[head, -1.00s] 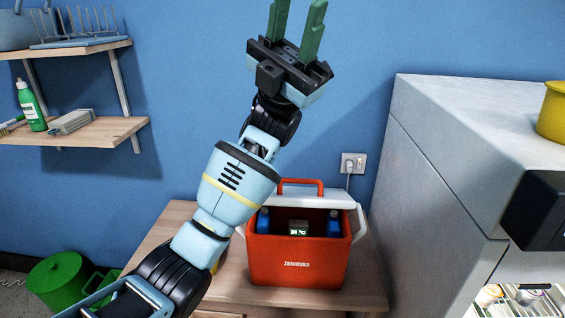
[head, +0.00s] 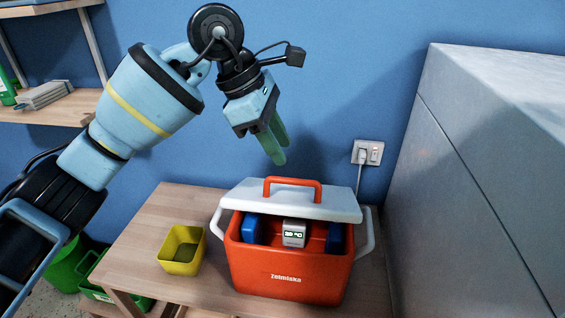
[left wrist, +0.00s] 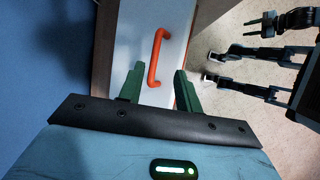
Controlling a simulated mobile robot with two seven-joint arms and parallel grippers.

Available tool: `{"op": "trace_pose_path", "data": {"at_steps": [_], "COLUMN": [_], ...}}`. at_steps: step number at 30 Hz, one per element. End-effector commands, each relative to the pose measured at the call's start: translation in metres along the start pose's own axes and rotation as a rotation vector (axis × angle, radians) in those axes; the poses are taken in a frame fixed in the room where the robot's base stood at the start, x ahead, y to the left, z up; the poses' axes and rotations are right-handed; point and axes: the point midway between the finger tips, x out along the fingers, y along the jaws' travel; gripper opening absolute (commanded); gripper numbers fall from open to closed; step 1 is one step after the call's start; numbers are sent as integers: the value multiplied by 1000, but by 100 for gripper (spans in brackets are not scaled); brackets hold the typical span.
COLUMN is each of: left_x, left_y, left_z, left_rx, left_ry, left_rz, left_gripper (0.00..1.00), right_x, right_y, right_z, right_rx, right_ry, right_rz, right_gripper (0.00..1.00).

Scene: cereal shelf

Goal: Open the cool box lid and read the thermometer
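The orange-red cool box (head: 290,272) stands on a wooden table. Its pale lid (head: 335,205) with an orange handle (head: 292,180) sits tilted, leaving a gap at the front. Through the gap I see the white thermometer (head: 294,240), whose small lit display appears to read 20 °C. My left gripper (head: 281,157) is above and behind the lid, pointing down, with nothing held. In the left wrist view its fingers (left wrist: 159,76) are apart, with the lid's handle (left wrist: 157,57) beyond them. My right gripper (left wrist: 245,28) shows small in the left wrist view, its fingers apart.
Blue packs (head: 249,228) stand inside the box. A yellow bin (head: 182,250) is on the table to its left. A large pale cabinet (head: 480,170) stands close on the right. A wall socket (head: 368,153) with a plugged-in cable is behind the box.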

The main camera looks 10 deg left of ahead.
Motion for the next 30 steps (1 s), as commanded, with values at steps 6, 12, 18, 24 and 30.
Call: {"op": "trace_pose_path", "data": {"at_steps": [6, 12, 18, 24, 30], "left_x": [-1, 11, 40, 66, 76], "left_y": [5, 4, 5, 6, 6], "left_z": [-8, -8, -9, -9, -10], "left_rx": [11, 9, 8, 8, 9], "left_ry": [44, 42, 40, 38, 39], "left_rz": [28, 23, 23, 24, 25], "left_gripper": [34, 34, 34, 34, 34], "right_x": [-2, -4, -5, -5, -4], "right_y": [-2, -4, -4, -4, -3], "right_z": [6, 10, 9, 8, 6], "right_rx": [4, 10, 10, 9, 8], "right_ry": [-11, -21, -20, -18, -13], "right_rz": [-1, -3, -3, -2, -2], "right_gripper": [36, 36, 36, 36, 36]}}
